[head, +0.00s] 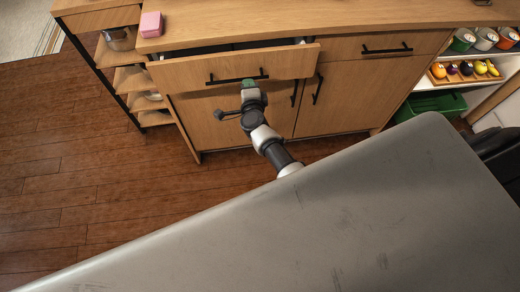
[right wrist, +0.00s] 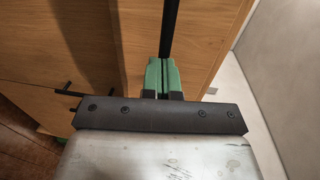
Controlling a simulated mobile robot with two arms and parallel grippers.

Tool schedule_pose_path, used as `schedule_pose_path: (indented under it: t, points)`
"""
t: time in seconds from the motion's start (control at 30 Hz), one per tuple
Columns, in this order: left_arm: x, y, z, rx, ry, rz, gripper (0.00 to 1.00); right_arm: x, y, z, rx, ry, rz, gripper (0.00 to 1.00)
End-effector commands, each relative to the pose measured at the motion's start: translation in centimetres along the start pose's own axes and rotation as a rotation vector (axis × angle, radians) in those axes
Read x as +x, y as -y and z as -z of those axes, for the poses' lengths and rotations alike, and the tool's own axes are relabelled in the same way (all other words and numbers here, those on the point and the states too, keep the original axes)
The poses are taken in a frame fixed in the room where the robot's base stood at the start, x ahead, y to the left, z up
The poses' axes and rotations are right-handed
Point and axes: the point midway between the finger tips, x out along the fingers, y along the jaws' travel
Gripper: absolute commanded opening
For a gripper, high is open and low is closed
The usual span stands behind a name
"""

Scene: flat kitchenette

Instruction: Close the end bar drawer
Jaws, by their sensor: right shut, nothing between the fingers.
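The end bar drawer (head: 235,71) is the left top drawer of the wooden cabinet in the head view. It stands partly open, with a dark gap behind its front. Its black bar handle (head: 237,78) is on the front. My right gripper (head: 248,84) is shut and empty, its green fingertips at the drawer front just by the handle. In the right wrist view the shut green fingers (right wrist: 163,75) are side by side, with the black handle bar (right wrist: 168,30) just beyond them. Whether they touch it I cannot tell. My left gripper is not in view.
A closed drawer (head: 385,45) is to the right, with cabinet doors (head: 240,120) below. A pink block (head: 151,24) sits on the countertop (head: 290,20). Open shelves (head: 125,80) stand at the left end. Fruit on a tray (head: 466,70) sits in shelving at right. The wooden floor (head: 90,180) is clear.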

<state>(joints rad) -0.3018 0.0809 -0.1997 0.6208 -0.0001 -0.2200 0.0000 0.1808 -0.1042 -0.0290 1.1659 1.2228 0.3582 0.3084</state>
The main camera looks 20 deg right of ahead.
Motion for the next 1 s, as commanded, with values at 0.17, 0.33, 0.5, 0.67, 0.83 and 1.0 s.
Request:
schedule_pose_path:
  t: [0.17, 0.33, 0.5, 0.67, 0.83, 1.0]
  points:
    - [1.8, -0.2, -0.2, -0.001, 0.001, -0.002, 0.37, 3.7, 0.2, -0.1, 0.002, -0.001, 0.001, 0.00]
    - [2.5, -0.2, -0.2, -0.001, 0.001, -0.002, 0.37, 5.8, 0.5, -0.1, 0.000, 0.000, 0.001, 0.00]
    - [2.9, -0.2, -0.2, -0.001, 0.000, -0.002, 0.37, 6.9, 0.7, 0.0, 0.000, 0.000, 0.000, 0.00]
    - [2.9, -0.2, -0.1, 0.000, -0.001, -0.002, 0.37, 7.2, 0.9, 0.0, 0.000, 0.000, 0.001, 0.00]
    - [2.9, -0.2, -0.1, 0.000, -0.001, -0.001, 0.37, 7.3, 1.1, 0.0, 0.000, 0.000, 0.004, 0.00]
    - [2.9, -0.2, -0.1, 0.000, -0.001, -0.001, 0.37, 7.3, 1.2, 0.1, 0.000, -0.001, 0.006, 0.00]
